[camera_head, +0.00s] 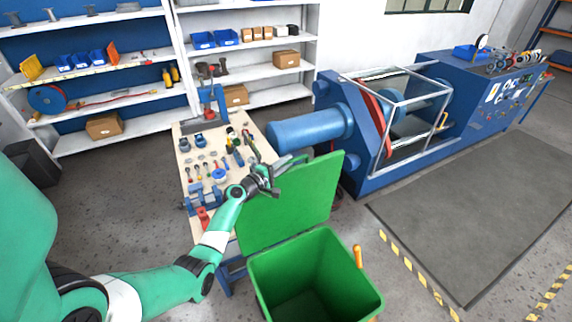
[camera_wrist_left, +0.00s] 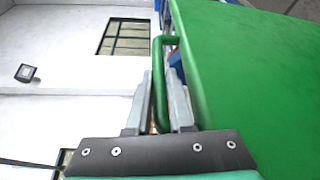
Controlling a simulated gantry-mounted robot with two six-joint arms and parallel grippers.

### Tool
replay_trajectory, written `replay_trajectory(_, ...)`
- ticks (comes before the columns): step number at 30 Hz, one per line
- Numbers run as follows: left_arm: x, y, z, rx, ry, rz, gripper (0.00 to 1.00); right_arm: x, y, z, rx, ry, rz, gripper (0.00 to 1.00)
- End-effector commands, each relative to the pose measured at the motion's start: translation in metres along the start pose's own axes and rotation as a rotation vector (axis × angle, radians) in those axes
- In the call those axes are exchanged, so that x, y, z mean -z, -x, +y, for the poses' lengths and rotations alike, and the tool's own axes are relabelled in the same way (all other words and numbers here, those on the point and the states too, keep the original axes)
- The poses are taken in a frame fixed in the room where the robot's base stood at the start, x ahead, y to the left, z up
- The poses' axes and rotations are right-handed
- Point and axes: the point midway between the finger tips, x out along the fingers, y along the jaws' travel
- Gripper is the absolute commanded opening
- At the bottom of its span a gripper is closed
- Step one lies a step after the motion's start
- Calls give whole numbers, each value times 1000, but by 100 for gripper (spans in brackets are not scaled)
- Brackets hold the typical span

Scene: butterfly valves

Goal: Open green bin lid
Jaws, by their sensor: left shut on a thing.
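The green bin (camera_head: 318,285) stands at the bottom centre of the head view, with its dark inside showing. Its green lid (camera_head: 290,205) is raised and stands steeply up at the bin's back-left side. The lid also fills the right of the left wrist view (camera_wrist_left: 260,80). A green bar handle (camera_wrist_left: 160,50) runs along the lid's edge there. My left gripper (camera_head: 274,181) is at the lid's upper left edge. In the wrist view its two fingers (camera_wrist_left: 162,105) are shut around the handle. My right gripper is not in view.
A workbench (camera_head: 190,155) with tools and blue vises is behind the left arm. A large blue machine (camera_head: 355,135) stands behind the lid. An orange handle (camera_head: 358,256) sticks up at the bin's right rim. Floor right of the bin is clear, with a grey mat (camera_head: 470,200).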

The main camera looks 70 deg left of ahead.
Motion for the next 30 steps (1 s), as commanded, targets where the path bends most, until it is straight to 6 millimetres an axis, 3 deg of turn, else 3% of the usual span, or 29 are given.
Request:
replay_trajectory(1,-2,0,-2,5,0,-4,22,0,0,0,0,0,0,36)
replay_trajectory(3,-2,0,-2,4,0,-4,32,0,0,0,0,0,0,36)
replay_trajectory(14,0,9,0,1,-2,0,32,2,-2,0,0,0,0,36)
replay_trajectory(24,0,83,-1,1,0,1,32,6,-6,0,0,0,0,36)
replay_trajectory(30,0,112,-1,2,-1,-1,32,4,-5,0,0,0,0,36)
